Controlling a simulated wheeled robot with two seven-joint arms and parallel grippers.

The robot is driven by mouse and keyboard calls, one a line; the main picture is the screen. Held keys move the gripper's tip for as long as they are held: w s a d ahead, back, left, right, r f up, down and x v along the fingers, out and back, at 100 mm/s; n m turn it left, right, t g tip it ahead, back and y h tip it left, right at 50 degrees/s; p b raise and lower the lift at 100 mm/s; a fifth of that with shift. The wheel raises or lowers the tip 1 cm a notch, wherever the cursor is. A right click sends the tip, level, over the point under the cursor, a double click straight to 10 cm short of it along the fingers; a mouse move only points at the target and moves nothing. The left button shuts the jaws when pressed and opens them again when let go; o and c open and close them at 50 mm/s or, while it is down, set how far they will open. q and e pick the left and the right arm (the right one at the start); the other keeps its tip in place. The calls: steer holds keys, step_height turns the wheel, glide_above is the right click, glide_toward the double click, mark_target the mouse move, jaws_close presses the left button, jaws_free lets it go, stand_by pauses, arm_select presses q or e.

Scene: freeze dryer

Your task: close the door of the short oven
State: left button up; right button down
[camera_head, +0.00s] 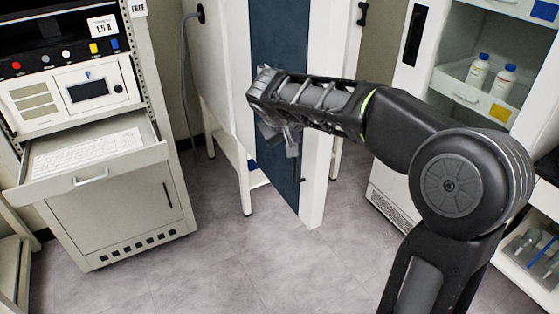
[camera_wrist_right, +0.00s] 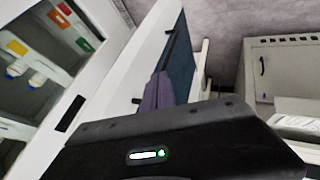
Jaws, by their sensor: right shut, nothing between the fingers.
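A white cabinet on legs, likely the short oven (camera_head: 222,70), stands in the middle of the head view. Its door (camera_head: 279,38) has a dark blue panel in a white frame and appears to stand open, its lower white corner jutting toward me. A dark handle shows on the door (camera_wrist_right: 170,45) in the right wrist view. My right gripper (camera_head: 292,146) reaches across from the right, shut and empty, in front of the blue panel. I cannot tell whether it touches the door. My forearm hides part of the panel. My left gripper is out of view.
A white open-fronted cabinet (camera_head: 415,80) holding bottles (camera_head: 478,70) stands at right. Grey floor (camera_head: 235,265) is free in front.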

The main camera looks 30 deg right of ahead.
steer(key=shift+s+d+f, duration=0.2)
steer(key=shift+s+d, duration=0.15)
steer(key=p, duration=0.1)
glide_toward(306, 157)
steer(key=x, duration=0.4)
steer(key=shift+d+f, duration=0.1)
steer(key=shift+f, duration=0.15)
